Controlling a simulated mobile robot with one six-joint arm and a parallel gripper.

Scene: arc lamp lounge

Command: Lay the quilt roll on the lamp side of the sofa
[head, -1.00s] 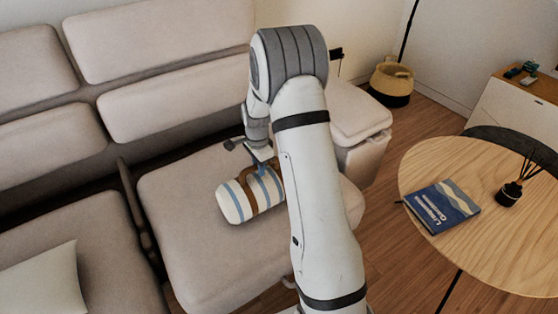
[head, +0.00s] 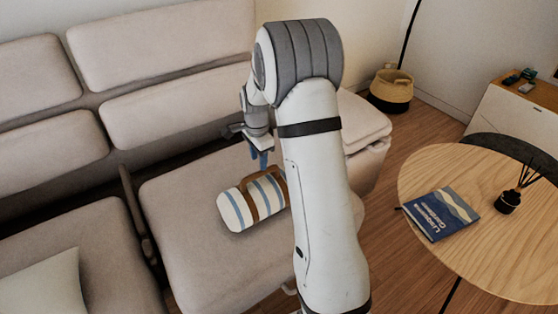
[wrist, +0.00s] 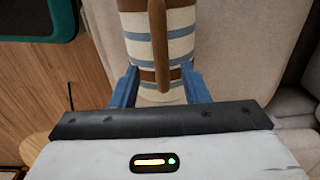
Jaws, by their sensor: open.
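The quilt roll (head: 240,207), cream with blue stripes and brown straps and a brown handle, lies on the right-hand seat of the sofa (head: 185,250). The lamp's dark pole (head: 408,35) stands beyond the sofa's right end. My gripper (head: 260,158) is open just above and behind the roll, apart from it in the head view. In the wrist view my gripper's blue fingers (wrist: 158,85) are spread to either side, with the roll (wrist: 160,45) and its brown handle showing between and beyond them. My arm hides the roll's right end in the head view.
A round wooden table (head: 500,235) at the right holds a blue book (head: 440,213) and a reed diffuser (head: 508,201). A woven basket (head: 391,90) stands on the floor by the lamp pole. A pale cushion (head: 45,285) lies on the left seat.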

